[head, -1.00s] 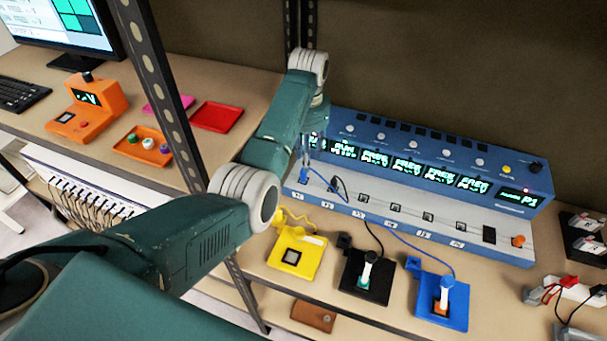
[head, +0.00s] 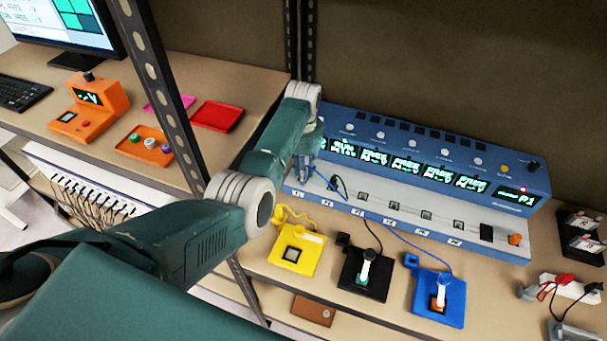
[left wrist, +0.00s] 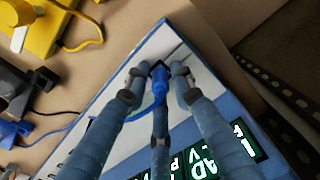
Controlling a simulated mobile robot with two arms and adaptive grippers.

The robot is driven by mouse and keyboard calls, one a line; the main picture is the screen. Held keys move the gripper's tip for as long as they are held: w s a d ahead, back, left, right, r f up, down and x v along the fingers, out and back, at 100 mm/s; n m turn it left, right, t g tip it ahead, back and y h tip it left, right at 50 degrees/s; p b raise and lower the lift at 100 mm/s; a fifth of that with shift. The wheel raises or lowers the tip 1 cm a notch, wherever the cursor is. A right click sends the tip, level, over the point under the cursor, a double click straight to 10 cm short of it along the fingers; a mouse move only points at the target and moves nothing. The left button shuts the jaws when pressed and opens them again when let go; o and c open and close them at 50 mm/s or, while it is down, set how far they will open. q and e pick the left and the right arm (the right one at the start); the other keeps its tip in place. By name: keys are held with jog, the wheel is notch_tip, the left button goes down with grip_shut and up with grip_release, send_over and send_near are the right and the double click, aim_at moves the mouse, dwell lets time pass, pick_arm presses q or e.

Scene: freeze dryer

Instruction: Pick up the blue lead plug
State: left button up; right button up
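The blue lead plug (left wrist: 159,83) stands at the end of the blue-and-white instrument's (head: 410,221) front ledge, with its blue cable attached. In the left wrist view it is between my left gripper's (left wrist: 158,72) fingers. The fingertips are spread to either side of it, with small gaps visible, and a third finger is behind it. The gripper looks open. In the head view my left gripper (head: 305,168) is low at the instrument's left end and largely hides the plug. The right gripper is not in view.
A black lead plug (head: 337,183) is close to the right of the gripper. Yellow (head: 309,262), black (head: 376,287) and blue (head: 454,308) blocks stand in front. The blue cable crosses the ledge. A shelf upright (head: 303,45) rises behind my arm.

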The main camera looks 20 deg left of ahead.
pick_arm(q)
grip_shut()
jog(key=shift+r, duration=0.1)
jog(key=shift+w+r, duration=0.1)
jog(key=shift+r, duration=0.35)
notch_tip(320, 180, up, 19)
jog(key=p, duration=0.4)
